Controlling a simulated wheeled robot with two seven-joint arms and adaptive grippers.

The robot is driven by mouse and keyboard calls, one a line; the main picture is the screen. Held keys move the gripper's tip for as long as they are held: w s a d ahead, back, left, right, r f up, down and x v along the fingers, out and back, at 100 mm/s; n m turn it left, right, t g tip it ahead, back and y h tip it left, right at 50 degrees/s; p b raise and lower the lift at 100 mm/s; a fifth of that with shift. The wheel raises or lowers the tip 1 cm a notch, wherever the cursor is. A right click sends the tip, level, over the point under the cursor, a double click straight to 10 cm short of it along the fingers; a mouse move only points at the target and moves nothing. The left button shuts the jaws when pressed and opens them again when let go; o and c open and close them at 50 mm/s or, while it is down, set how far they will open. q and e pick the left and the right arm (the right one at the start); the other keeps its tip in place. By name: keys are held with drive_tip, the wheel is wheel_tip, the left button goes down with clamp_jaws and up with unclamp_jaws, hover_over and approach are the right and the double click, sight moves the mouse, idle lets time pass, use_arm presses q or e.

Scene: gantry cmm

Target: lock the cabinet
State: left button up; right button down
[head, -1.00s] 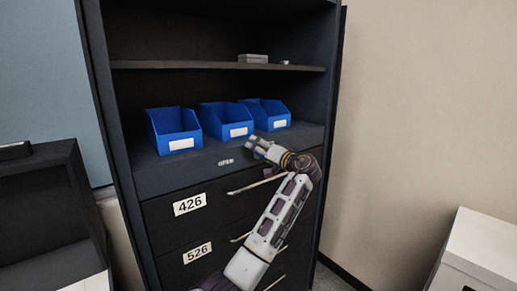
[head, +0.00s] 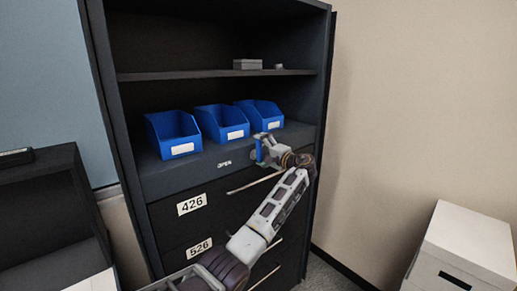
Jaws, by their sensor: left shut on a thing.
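The dark cabinet (head: 112,125) stands upright with its upper shelves open to view and drawers below. A white "OPEN" label (head: 224,163) is on the strip below the blue bins. My left gripper (head: 263,150) is at that strip, right of the label, in front of the rightmost bin. It is shut on a small blue piece (head: 259,150). I cannot tell whether this piece is part of a lock; the fingers partly hide it. My right gripper is not in view.
Three blue bins, one at the left (head: 174,133), stand on the lower shelf. A grey box (head: 247,64) is on the upper shelf. Drawers carry labels 426 (head: 191,204) and 526 (head: 199,249). A white box (head: 465,248) stands at right; a dark open case (head: 45,205) is at left.

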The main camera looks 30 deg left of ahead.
use_arm(q)
drive_tip(key=shift+w+d+m, duration=0.1)
drive_tip(key=shift+w+m, duration=0.05)
drive_tip(key=shift+m, duration=0.55)
drive_tip(key=o, duration=1.1)
drive_tip(key=shift+o, duration=0.2)
drive_tip(key=v, duration=1.2)
drive_tip(key=shift+w, duration=0.1)
